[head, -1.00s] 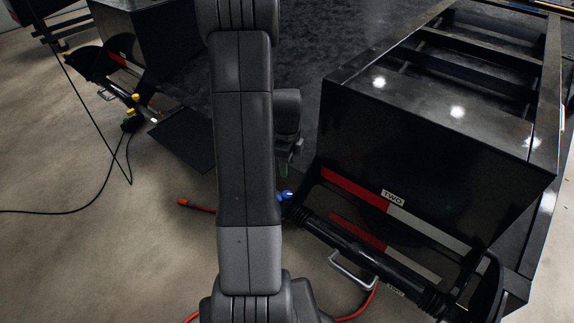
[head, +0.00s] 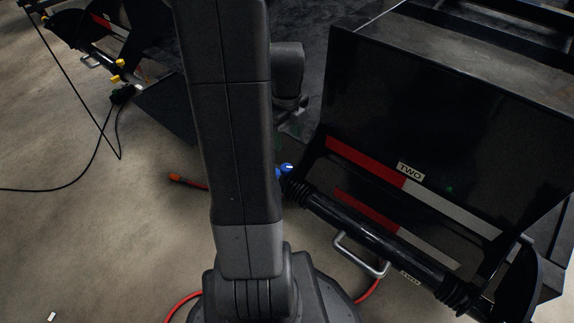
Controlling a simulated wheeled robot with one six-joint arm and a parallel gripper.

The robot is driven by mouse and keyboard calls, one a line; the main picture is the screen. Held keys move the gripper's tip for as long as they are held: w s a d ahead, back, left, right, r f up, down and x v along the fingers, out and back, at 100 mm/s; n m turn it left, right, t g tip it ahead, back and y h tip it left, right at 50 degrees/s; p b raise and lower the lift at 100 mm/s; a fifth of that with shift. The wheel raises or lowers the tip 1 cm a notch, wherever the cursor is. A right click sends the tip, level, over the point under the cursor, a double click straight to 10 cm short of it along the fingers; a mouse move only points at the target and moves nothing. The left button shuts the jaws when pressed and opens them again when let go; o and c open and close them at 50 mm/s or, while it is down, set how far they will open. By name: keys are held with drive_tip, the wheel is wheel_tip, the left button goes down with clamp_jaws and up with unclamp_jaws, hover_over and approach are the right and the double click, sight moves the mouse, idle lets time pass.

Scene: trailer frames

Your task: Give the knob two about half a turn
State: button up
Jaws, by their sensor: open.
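A small blue knob (head: 287,169) sits at the left end of the black bar on the trailer labelled TWO, partly hidden behind my arm. The white TWO label (head: 410,171) is on the dark front panel. My gripper (head: 291,127) is open, just above the blue knob in the picture and apart from it. Its fingers are dark and hard to make out. A faint green spot shows near it.
A black bar (head: 365,239) with a silver handle (head: 358,256) runs along the trailer front. Another trailer with yellow knobs (head: 116,77) and a black cable stands at upper left. Floor at left is mostly clear.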

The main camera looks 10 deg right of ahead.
sight(287, 167)
wheel_tip(287, 167, down, 12)
drive_tip(key=b, duration=0.4)
drive_tip(key=c, duration=1)
